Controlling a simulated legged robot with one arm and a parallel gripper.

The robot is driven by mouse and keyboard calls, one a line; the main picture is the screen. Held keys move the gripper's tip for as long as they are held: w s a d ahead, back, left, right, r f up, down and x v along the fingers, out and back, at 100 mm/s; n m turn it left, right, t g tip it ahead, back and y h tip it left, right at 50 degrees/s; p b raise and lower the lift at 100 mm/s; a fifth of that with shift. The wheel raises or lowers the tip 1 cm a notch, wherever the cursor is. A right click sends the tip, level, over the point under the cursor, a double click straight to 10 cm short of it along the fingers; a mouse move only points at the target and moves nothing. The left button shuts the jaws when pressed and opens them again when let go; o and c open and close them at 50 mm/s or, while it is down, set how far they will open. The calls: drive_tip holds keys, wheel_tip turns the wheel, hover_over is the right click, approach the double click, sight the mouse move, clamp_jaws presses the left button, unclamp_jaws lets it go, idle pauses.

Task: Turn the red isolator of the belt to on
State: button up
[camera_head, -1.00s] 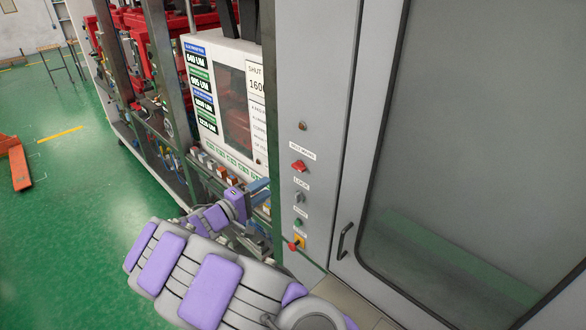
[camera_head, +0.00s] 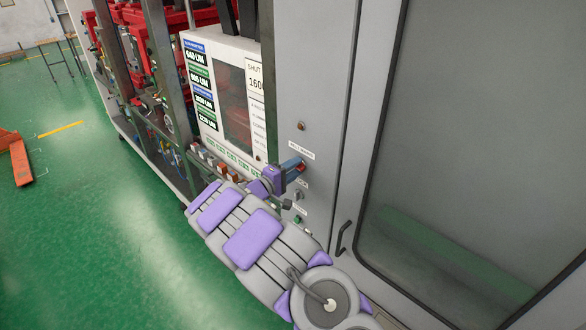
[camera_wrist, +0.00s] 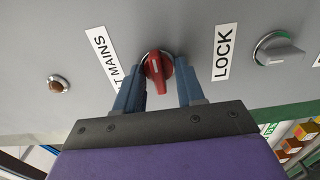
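The red isolator (camera_wrist: 158,68) is a red rotary knob on the grey panel, beside a label ending in "MAINS". In the wrist view its handle lies between the two blue fingers of my gripper (camera_wrist: 160,92). The left finger is close to the knob; a gap shows between the knob and the right finger, so the fingers are apart. In the head view my gripper (camera_head: 291,168) is at the panel and the red knob (camera_head: 301,167) shows just past its fingertips. Whether a finger touches the knob cannot be told.
A grey LOCK selector (camera_wrist: 280,50) sits beside the isolator. A brown round button (camera_wrist: 60,85) is on the other side. A green button (camera_head: 298,219) is lower on the panel. A door handle (camera_head: 343,238) is to the right, and a screen (camera_head: 235,105) to the left.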

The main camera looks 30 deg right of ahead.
drive_tip(key=shift+c, duration=0.4)
clamp_jaws()
drive_tip(key=shift+f+n, duration=0.1)
drive_tip(key=shift+n, duration=0.3)
drive_tip(key=n+p, duration=0.2)
drive_tip(key=n, duration=1.5)
drive_tip(key=shift+r, duration=0.2)
idle(0.4)
